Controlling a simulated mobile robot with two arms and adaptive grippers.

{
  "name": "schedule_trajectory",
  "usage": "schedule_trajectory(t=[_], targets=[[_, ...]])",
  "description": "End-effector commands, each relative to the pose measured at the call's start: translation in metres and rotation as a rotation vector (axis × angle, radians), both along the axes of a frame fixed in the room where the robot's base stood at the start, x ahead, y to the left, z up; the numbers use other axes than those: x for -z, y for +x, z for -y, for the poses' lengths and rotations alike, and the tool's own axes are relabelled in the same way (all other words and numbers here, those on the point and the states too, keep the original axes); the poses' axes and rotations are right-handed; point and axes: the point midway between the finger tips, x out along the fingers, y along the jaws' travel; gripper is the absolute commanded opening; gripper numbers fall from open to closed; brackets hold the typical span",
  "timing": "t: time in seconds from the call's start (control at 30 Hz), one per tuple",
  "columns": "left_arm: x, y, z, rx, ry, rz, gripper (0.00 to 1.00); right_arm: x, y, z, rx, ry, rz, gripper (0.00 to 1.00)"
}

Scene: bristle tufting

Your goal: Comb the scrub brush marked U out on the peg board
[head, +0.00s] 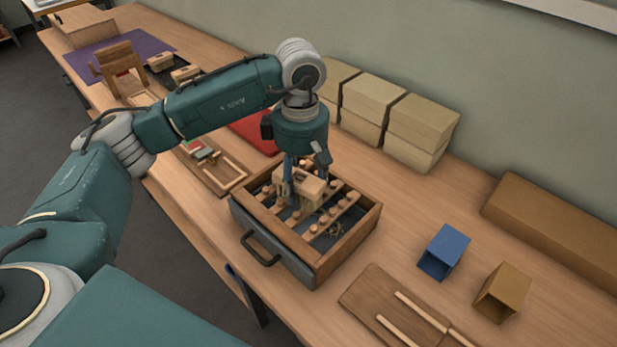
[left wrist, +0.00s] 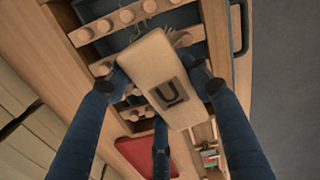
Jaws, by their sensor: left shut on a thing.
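The scrub brush marked U (left wrist: 160,75) is a pale wooden block with a dark U plate, and bristles show at its far edge in the left wrist view. My left gripper (head: 303,178) is shut on the brush, its fingers along the block's sides. The brush also shows in the head view (head: 302,184), over the peg board. The peg board (head: 345,246) is a wooden-framed tray with a dark floor and rows of round wooden pegs. Loose bristle bits (head: 334,229) lie inside it. Whether the bristles touch the pegs is hidden. My right gripper is not in view.
Cardboard boxes (head: 420,125) stand along the wall behind. A blue open box (head: 443,251), a brown open box (head: 502,292) and a wooden board with sticks (head: 385,305) are at the right. A red mat (head: 256,133) lies behind the peg board. A black handle (head: 259,249) juts from its front.

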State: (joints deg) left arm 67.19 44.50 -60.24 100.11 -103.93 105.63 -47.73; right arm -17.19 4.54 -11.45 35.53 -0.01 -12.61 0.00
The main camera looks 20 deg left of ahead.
Motion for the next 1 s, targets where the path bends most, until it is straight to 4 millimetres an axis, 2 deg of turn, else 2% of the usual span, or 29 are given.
schedule_trajectory(t=[0.13, 0.33, 0.8, 1.0], targets=[[-0.001, -0.010, -0.004, 0.001, -0.001, 0.002, 0.29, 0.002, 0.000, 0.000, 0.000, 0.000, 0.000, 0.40], [-0.001, -0.015, -0.005, 0.000, -0.001, 0.002, 0.29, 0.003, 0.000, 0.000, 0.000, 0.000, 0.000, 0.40], [0.001, 0.018, 0.007, 0.001, -0.002, 0.002, 0.29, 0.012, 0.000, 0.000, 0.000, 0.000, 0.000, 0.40], [0.001, 0.024, 0.008, 0.000, -0.001, 0.003, 0.29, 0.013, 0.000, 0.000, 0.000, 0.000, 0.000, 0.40]])
